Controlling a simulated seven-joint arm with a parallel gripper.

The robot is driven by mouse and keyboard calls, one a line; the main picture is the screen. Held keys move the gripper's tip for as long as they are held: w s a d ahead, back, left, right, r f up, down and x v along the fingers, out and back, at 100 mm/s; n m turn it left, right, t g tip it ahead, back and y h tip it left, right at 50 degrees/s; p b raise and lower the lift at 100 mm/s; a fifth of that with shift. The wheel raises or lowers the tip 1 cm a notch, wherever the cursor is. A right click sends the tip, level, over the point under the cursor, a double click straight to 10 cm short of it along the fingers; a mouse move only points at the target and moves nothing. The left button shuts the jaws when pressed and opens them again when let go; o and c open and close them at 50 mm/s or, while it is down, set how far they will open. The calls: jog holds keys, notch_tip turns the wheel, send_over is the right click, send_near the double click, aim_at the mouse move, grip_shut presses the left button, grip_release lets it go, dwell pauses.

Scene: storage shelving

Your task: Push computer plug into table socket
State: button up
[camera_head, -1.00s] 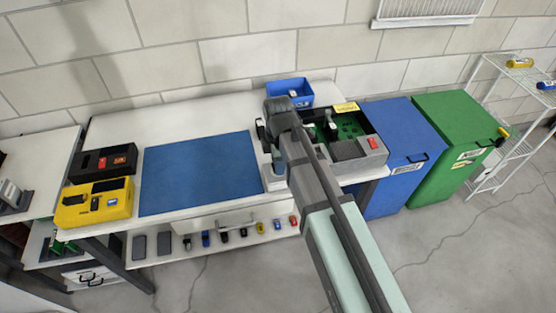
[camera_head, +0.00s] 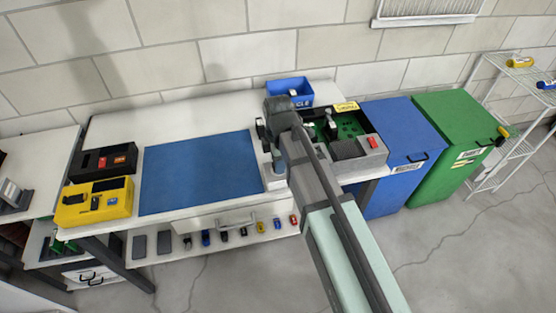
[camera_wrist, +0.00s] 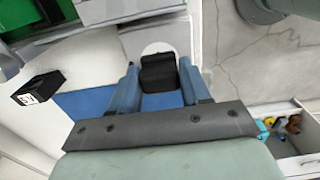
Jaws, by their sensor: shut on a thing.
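My gripper (camera_wrist: 158,82) is shut on a black plug (camera_wrist: 158,72), which sits between its two blue-grey fingers in the wrist view. Just beyond the plug is a pale grey block with a rounded white area (camera_wrist: 155,46), possibly the table socket. I cannot tell whether the plug touches it. In the head view my arm's end hangs over the table's right part, beside the blue mat (camera_head: 200,172). A grey-white fixture (camera_head: 274,174) shows just below it. The fingers and plug are mostly hidden there by my arm.
An open computer case with a green board (camera_head: 350,128) is right of my arm. A blue bin (camera_head: 290,92) stands behind. Yellow (camera_head: 95,202) and black (camera_head: 103,162) boxes are at the left. A small black box (camera_wrist: 38,87) is left in the wrist view. The mat is clear.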

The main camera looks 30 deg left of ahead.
jog(key=shift+f, duration=0.6)
dwell(0.7)
jog(key=o, duration=1)
jog(key=shift+o, duration=0.2)
jog(key=shift+r, duration=0.1)
notch_tip(320, 180, up, 14)
jog(key=shift+f, duration=0.2)
dwell(0.3)
